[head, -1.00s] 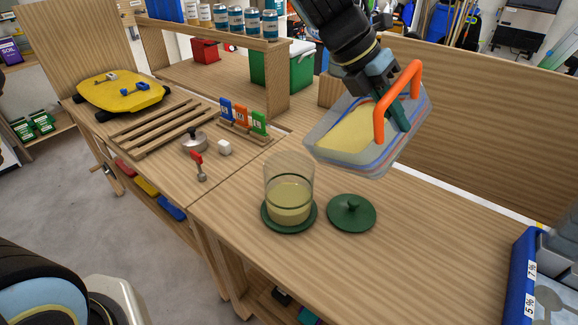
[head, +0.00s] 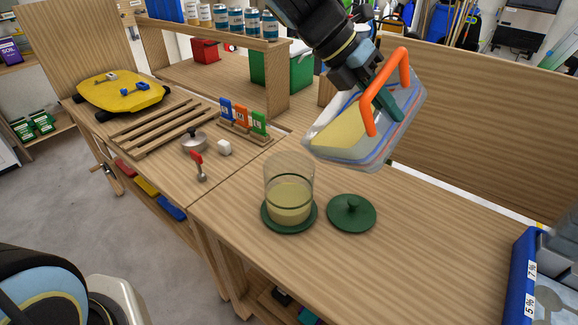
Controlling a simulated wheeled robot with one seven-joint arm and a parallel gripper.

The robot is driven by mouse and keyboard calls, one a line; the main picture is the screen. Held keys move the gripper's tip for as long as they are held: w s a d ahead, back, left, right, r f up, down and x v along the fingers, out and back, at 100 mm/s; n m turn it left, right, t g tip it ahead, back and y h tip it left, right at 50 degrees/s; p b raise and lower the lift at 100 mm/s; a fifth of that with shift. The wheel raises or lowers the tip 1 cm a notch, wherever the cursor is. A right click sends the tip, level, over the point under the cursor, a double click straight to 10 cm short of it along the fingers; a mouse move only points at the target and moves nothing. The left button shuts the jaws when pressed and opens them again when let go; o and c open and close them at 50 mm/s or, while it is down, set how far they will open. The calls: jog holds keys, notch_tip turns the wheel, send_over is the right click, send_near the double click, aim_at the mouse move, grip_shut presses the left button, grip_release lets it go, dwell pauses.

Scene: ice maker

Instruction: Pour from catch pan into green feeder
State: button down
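The catch pan (head: 375,158) is a clear tray with an orange handle (head: 390,88), and it holds a yellowish filling. It is tilted in the air above the bench, behind and right of the feeder. My gripper (head: 385,105) is at the pan's handle and appears shut on it; the fingertips are partly hidden. The green feeder (head: 289,180) is a clear cylinder on a green base, standing upright and open at the top. Yellowish material fills its lower part. Its green lid (head: 351,213) with a knob lies on the bench to its right. No stream between pan and feeder is visible.
A blue bin (head: 520,280) stands at the right edge. The bench (head: 420,250) right of the lid is clear.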

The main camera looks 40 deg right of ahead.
aim_at(371, 101)
jog(key=shift+w+a+r+g+h, duration=0.35)
jog(key=shift+w+a+g+h, duration=0.05)
jog(key=shift+w+a, duration=0.1)
dwell(0.4)
jog(key=shift+w+a, duration=0.15)
jog(key=shift+w+a+r+g+h+b, duration=0.3)
jog(key=shift+w+a+g+h+b, duration=0.05)
jog(key=shift+g+h+b, duration=0.15)
jog(key=shift+f, duration=0.1)
jog(key=shift+w, duration=0.1)
dwell(0.3)
jog(key=shift+w+a+r+g+h+b, duration=0.5)
jog(key=shift+w+a+r+b, duration=0.2)
jog(key=shift+b, duration=0.8)
dwell(1.1)
